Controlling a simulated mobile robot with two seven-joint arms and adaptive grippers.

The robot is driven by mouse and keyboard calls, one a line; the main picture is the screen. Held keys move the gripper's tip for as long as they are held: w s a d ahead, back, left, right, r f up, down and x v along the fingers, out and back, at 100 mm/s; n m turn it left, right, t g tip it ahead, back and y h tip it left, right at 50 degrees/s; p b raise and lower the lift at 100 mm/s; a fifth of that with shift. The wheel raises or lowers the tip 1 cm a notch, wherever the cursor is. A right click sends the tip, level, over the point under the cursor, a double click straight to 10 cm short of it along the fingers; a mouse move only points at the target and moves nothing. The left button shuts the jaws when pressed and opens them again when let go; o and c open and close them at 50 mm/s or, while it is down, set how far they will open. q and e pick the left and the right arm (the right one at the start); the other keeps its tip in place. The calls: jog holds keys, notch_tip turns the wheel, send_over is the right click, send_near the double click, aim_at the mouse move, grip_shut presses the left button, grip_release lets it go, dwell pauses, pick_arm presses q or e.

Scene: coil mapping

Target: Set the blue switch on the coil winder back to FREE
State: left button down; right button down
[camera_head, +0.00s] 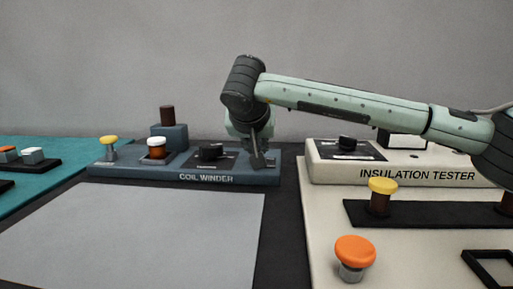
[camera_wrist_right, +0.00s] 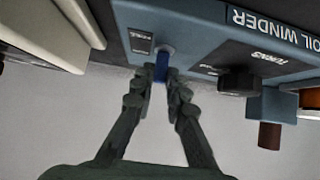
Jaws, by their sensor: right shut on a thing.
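The coil winder (camera_head: 130,173) is a long blue-grey panel at the middle left of the head view, and its front also shows in the wrist view (camera_wrist_right: 190,30). The blue switch (camera_wrist_right: 160,76) is a small lever below a round grey pivot on the panel. My right gripper (camera_head: 260,162) reaches down at the winder's right end. In the wrist view my right gripper (camera_wrist_right: 162,74) is shut on the blue switch, one finger on each side. A small label plate (camera_wrist_right: 142,42) sits beside the switch, its text too small to read surely. My left gripper is out of view.
A black TURNS knob (camera_wrist_right: 240,82) is beside the switch. The winder also carries a white-topped peg (camera_head: 156,142) and a yellow-topped peg (camera_head: 109,140). The insulation tester (camera_head: 320,172) stands to the right, across a dark gap. A bare grey mat (camera_head: 150,235) lies in front.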

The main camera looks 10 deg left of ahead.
jog(key=shift+w+r, duration=0.1)
jog(key=shift+r, duration=0.1)
jog(key=c, duration=1.5)
grip_release()
jog(key=shift+f, duration=0.1)
jog(key=shift+c, duration=0.2)
jog(key=v, duration=1.2)
